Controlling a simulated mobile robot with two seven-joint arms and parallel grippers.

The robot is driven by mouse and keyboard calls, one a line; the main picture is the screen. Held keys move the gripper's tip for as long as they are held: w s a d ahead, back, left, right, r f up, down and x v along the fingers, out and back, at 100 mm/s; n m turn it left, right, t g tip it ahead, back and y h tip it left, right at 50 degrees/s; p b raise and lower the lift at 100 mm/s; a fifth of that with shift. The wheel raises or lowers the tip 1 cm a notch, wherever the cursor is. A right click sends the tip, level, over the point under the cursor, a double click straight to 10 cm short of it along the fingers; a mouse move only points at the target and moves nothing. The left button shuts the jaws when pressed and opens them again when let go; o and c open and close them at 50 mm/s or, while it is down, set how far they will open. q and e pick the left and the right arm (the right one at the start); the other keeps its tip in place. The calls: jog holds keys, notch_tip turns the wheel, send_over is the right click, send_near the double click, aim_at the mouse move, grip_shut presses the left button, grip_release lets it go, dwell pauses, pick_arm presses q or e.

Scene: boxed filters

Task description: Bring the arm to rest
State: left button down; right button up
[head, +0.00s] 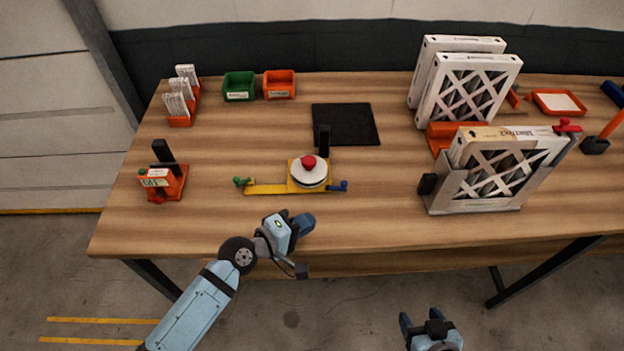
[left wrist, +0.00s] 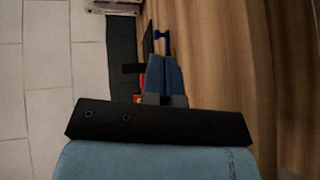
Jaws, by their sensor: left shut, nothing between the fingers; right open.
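My left arm comes in from the lower left of the head view. Its gripper (head: 304,224) is shut and empty at the front edge of the wooden table (head: 380,225), apart from the things on it. In the left wrist view the closed blue fingers (left wrist: 164,72) show side by side with nothing between them. My right gripper (head: 427,321) is open and empty at the bottom of the head view, in front of the table; most of its arm is out of view.
A yellow fixture (head: 265,189) with a red-topped white disc (head: 309,172) stands just behind my left gripper. Boxed filters in a grey holder (head: 475,193) stand at the right. An orange stand (head: 170,185) is at the left. The front table strip is clear.

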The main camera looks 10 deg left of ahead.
pick_arm(q)
jog(key=shift+s+m, duration=0.3)
jog(key=shift+s, duration=0.05)
jog(key=s+a+r+m+g+y, duration=0.2)
jog(key=s+a+m+g+y, duration=0.25)
jog(key=s+a, duration=0.5)
jog(key=s+a+r+m+g+y, duration=0.25)
jog(key=s+a+m+y, duration=0.35)
jog(key=s+a, duration=0.35)
jog(key=w+d+f+t+h, duration=0.1)
jog(key=w+d+f+t, duration=0.1)
jog(key=f, duration=0.5)
jog(key=w+d+f+t+h, duration=0.2)
jog(key=w+d+f+t, duration=0.1)
jog(key=d+f+t, duration=0.2)
jog(key=shift+w+f+m+p, duration=0.15)
jog(key=shift+f+m+p, duration=0.25)
jog(key=shift+f, duration=0.65)
jog(key=shift+d, duration=0.1)
